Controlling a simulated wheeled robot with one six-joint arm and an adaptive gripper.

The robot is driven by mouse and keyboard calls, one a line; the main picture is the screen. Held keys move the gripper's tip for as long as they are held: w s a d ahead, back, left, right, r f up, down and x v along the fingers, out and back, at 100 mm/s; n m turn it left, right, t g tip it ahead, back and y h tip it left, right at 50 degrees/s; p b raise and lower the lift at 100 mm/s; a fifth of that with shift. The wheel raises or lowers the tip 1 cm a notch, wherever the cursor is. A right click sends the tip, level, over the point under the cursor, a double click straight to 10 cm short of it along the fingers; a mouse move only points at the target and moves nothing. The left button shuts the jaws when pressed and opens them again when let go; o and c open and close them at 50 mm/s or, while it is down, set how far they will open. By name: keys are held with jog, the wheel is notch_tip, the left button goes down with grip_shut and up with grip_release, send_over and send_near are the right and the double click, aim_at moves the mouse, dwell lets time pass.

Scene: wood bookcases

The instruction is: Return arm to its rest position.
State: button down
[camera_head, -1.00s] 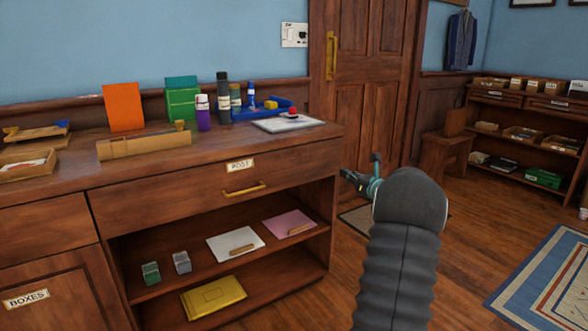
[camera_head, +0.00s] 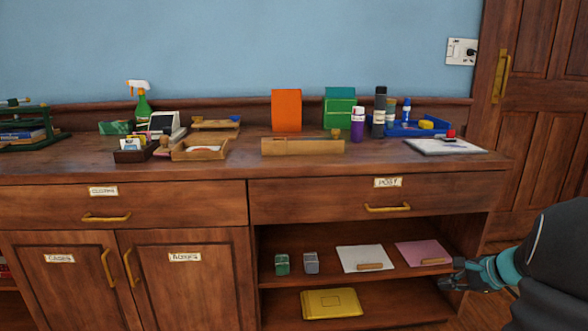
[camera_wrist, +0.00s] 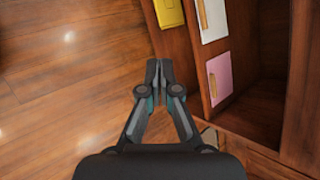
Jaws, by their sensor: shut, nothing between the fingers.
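My gripper (camera_head: 447,275) shows at the lower right in the head view, in front of the open shelf's right end, beside the pink paper (camera_head: 423,252). In the wrist view my gripper (camera_wrist: 159,62) points over the wooden floor (camera_wrist: 75,70), with its two fingers together and nothing between them. The cabinet's open shelves lie just to its right there. Most of my arm is out of the head view.
The wooden cabinet (camera_head: 240,165) spans the head view, its top holding an orange box (camera_head: 286,110), bottles and trays. The open shelves hold white paper (camera_head: 365,258), small blocks and a yellow packet (camera_head: 331,303). A door (camera_head: 540,120) stands at right. Floor beside the cabinet is clear.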

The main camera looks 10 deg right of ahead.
jog(key=s+a+r+n+g+h, duration=0.1)
jog(key=s+a+r+n, duration=0.4)
jog(key=s+a+n, duration=0.5)
jog(key=s+a+r+n+g+h+p, duration=0.1)
jog(key=s+a+r+n+h, duration=0.2)
jog(key=s+a+n, duration=0.6)
jog(key=s+a+r, duration=0.2)
jog(key=s+a, duration=0.2)
jog(key=a, duration=0.7)
jog(key=shift+r+n, duration=0.2)
jog(key=shift+n, duration=0.2)
jog(key=shift+a, duration=0.1)
